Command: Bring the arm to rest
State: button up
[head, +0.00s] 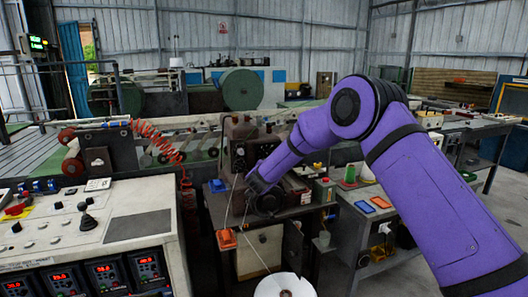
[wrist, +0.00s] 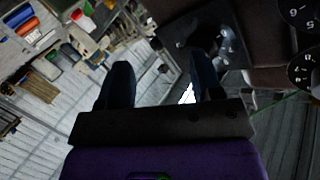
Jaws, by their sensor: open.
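My purple arm (head: 430,180) rises from the lower right of the head view, bends at a raised elbow and slopes down to the left. Its dark end hangs in front of a dark machine (head: 238,150) with dials, at mid-picture. I cannot tell in the head view whether it touches the machine. In the wrist view my gripper (wrist: 161,75) shows two dark fingers standing apart, with nothing seen between them. The wrist view is tilted, with dials at its upper right.
A control console (head: 85,235) with a joystick and red displays stands at the left. A bench with blue and orange trays (head: 372,204) is right of the machine, under my arm. A white roll (head: 284,286) is at the bottom. Grey floor is open at the right.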

notch_tip(320, 180, up, 10)
jog(key=s+d+n+y, duration=0.2)
jog(key=s+y, duration=0.1)
jog(key=s+d+r+n+g+y, duration=0.15)
jog(key=s+d+r, duration=0.25)
jog(key=s+r, duration=0.4)
jog(key=s+d+r+n+g+y, duration=0.1)
jog(key=s+d+r+n+y, duration=0.15)
jog(key=s+d+r, duration=0.4)
jog(key=s+d+f+g+h, duration=0.1)
jog(key=s+d, duration=0.4)
jog(key=s, duration=0.9)
jog(key=s+d+f+n+g+h, duration=0.1)
jog(key=s+d+g, duration=0.3)
jog(key=s, duration=0.9)
jog(key=s+d+f+n+g+h, duration=0.1)
jog(key=s+d, duration=0.5)
jog(key=s, duration=0.8)
jog(key=shift+s+f+g+h, duration=0.35)
jog(key=shift+f+g, duration=0.1)
jog(key=shift+g, duration=0.2)
